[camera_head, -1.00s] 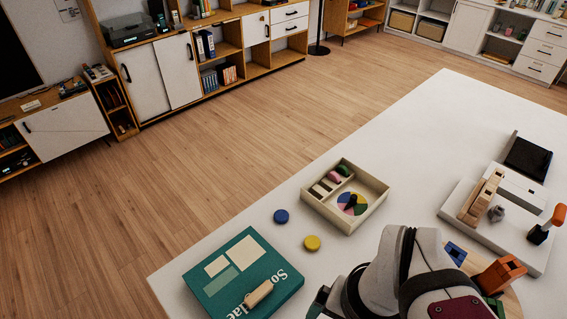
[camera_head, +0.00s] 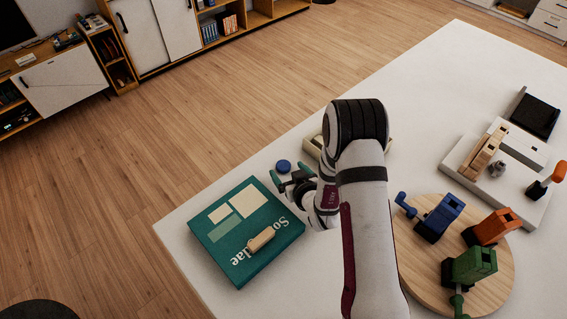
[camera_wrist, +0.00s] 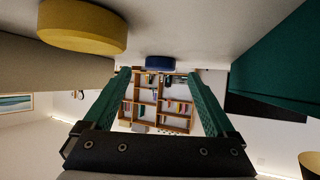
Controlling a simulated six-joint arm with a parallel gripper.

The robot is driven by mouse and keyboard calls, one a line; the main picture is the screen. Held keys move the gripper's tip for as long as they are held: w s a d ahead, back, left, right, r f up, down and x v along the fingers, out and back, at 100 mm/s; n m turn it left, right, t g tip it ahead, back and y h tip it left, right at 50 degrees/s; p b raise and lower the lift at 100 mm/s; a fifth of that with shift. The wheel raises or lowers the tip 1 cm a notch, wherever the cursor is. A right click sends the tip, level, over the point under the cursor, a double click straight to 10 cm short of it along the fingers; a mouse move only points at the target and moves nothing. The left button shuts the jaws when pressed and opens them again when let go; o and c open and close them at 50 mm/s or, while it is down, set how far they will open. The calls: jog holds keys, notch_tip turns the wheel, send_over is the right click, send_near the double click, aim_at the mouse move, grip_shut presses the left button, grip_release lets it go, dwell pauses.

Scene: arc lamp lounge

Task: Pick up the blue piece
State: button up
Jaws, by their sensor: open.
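The blue piece (camera_head: 283,166) is a small round disc lying flat on the white table, near its far left edge. My gripper (camera_head: 290,180) is low over the table on the near side of the disc, fingers pointing toward it. In the wrist view the picture is upside down, and the blue disc (camera_wrist: 160,62) shows just ahead of and between the green fingers of my gripper (camera_wrist: 158,80). The fingers are open and empty, apart from the disc. A yellow disc (camera_wrist: 85,27) is close beside one finger; my arm hides it in the head view.
A teal box (camera_head: 225,228) with a wooden handle-like piece on top lies left of my gripper. A wooden tray (camera_head: 313,146) is mostly hidden behind my arm. A round wooden board (camera_head: 408,262) with blue, orange and green clamp-like objects stands to the right.

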aim_at(283, 166)
jog(key=shift+x, duration=1.2)
jog(key=c, duration=1.4)
jog(key=shift+r, duration=0.1)
